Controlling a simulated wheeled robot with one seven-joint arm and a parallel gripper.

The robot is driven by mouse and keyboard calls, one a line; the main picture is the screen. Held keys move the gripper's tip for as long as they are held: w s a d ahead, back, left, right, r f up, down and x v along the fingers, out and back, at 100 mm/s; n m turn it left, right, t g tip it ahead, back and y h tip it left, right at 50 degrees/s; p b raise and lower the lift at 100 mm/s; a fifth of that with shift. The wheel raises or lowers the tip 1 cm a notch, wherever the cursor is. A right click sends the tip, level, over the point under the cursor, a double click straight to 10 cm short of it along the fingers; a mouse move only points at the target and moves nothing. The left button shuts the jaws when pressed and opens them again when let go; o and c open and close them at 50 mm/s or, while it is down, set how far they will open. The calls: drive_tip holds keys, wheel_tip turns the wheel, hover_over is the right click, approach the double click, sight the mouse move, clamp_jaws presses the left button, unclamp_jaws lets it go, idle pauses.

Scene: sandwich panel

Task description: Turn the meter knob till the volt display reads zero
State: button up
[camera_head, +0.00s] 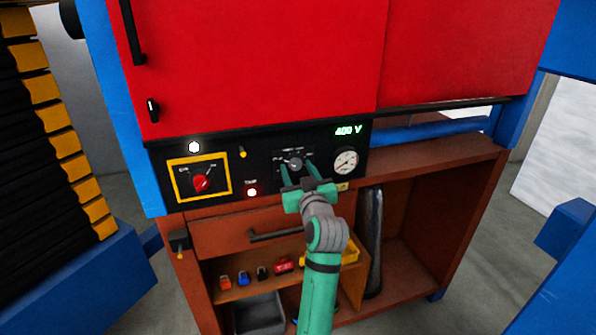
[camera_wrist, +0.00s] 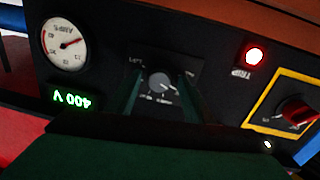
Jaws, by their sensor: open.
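The meter knob (camera_head: 295,163) is a small grey round knob on the black panel. In the wrist view the knob (camera_wrist: 161,83) sits in the middle of a dark plate with white markings, too small to read fully. The volt display (camera_head: 348,131) shows green "400 V"; it appears upside down in the wrist view (camera_wrist: 73,98). My green gripper (camera_head: 299,172) is open in front of the knob. In the wrist view its fingers (camera_wrist: 161,92) stand on either side of the knob with visible gaps. I cannot tell how deep the fingertips reach.
A round amps gauge (camera_head: 345,162) is beside the knob. A red selector switch (camera_head: 201,182) in a yellow frame and a lit red trip lamp (camera_head: 252,192) are to the left. Below are a drawer handle (camera_head: 275,235) and a shelf with small coloured items (camera_head: 243,278).

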drive_tip(key=c, duration=1)
drive_tip(key=shift+c, duration=0.2)
drive_tip(key=m, duration=0.4)
drive_tip(key=shift+r+m, duration=0.1)
drive_tip(key=shift+m, duration=0.2)
drive_tip(key=shift+m+g, duration=0.3)
drive_tip(key=shift+m, duration=1.6)
drive_tip(key=o, duration=1)
